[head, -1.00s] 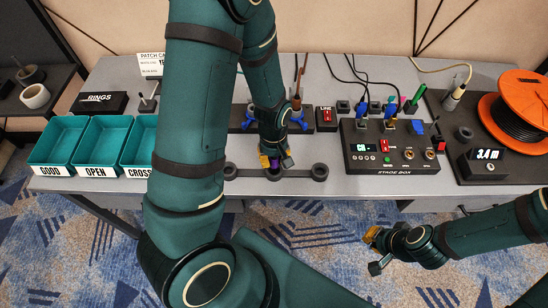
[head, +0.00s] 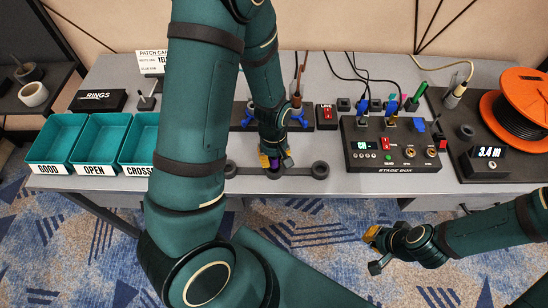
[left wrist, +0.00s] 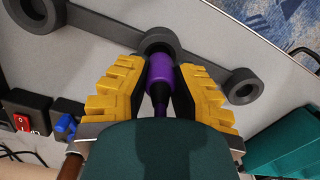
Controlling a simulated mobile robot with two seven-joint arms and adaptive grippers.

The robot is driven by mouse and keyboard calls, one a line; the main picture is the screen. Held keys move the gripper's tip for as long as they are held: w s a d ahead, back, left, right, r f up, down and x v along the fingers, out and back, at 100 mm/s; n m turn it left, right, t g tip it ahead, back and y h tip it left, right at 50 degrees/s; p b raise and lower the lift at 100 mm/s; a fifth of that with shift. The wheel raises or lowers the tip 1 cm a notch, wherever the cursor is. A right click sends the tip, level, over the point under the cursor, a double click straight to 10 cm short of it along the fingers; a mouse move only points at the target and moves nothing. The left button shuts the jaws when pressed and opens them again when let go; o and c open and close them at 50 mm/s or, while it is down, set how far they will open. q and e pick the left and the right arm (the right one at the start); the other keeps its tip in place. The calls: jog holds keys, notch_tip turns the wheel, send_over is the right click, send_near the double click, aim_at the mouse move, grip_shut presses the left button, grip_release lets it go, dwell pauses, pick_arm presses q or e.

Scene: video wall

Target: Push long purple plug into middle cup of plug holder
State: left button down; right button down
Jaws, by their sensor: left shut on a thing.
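The purple plug (left wrist: 160,76) is between the yellow fingers of my left gripper (left wrist: 158,85) in the left wrist view; its dark rear part runs back between them. Its front end is at the middle cup (left wrist: 159,36) of the dark plug holder (left wrist: 205,64), overlapping the near rim; I cannot tell how deep it sits. In the head view my left gripper (head: 275,161) is low over the middle of the holder (head: 298,171) and hides most of the plug and that cup. The outer cups look empty. My right gripper (head: 375,251) is open and empty, in front of the table.
Teal bins (head: 100,146) stand at the left. A black stage box (head: 390,152) with plugs and cables is right of the holder. A red switch (head: 327,113) and blue clips are behind my left gripper. An orange cable reel (head: 515,112) is at far right.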

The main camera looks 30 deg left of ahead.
pick_arm(q)
jog(key=shift+f, duration=0.1)
dwell(0.3)
jog(key=shift+f+b, duration=0.35)
jog(key=c, duration=0.9)
grip_release()
jog(key=shift+o, duration=0.2)
jog(key=r, duration=1.2)
jog(key=shift+w+a, duration=0.2)
jog(key=shift+a, duration=0.05)
